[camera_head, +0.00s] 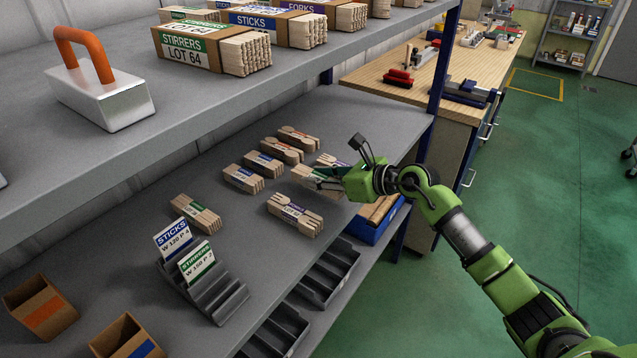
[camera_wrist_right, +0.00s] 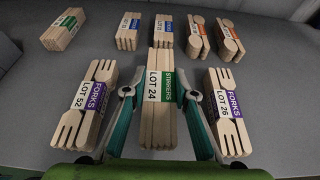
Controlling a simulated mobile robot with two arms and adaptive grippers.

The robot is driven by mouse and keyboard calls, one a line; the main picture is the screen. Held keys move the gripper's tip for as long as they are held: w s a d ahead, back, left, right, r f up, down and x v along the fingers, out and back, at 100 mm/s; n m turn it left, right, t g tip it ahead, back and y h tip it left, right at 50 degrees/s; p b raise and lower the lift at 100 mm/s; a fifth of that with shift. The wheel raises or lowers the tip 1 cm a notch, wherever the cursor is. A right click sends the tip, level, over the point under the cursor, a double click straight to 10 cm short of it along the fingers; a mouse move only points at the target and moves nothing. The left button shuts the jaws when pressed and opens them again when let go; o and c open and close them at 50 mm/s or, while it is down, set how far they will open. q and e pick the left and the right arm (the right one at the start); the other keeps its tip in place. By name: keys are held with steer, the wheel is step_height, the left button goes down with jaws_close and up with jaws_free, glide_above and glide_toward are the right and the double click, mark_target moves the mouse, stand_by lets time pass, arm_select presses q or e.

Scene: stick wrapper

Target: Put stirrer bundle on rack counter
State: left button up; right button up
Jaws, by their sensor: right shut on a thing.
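A stirrer bundle (camera_wrist_right: 160,105) with a green "STIRRERS" and white "LOT 24" band sits between the fingers of my right gripper (camera_wrist_right: 160,95) in the right wrist view. My right gripper is shut on its sides. In the head view my right gripper (camera_head: 330,177) is over the right part of the grey rack counter (camera_head: 370,125), and the bundle (camera_head: 303,173) is partly hidden by it. I cannot tell whether the bundle touches the counter. Another green-banded bundle (camera_head: 195,213) lies further left on the counter. My left gripper is not in view.
Fork bundles lie on both sides: LOT 52 (camera_wrist_right: 85,105) and LOT 26 (camera_wrist_right: 228,110). Several stick and spoon bundles lie behind. A card holder (camera_head: 205,290) and cardboard boxes (camera_head: 40,305) stand at the left. An upper shelf (camera_head: 200,105) overhangs the counter's back.

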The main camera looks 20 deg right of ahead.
step_height(320, 180, down, 2)
steer(key=shift+f, duration=0.2)
steer(key=shift+d+f, duration=0.1)
steer(key=shift+f, duration=0.05)
steer(key=o, duration=1.2)
steer(key=shift+f, duration=0.1)
steer(key=shift+c, duration=0.2)
steer(key=b+v, duration=0.1)
steer(key=v, duration=1.1)
steer(key=shift+b, duration=0.35)
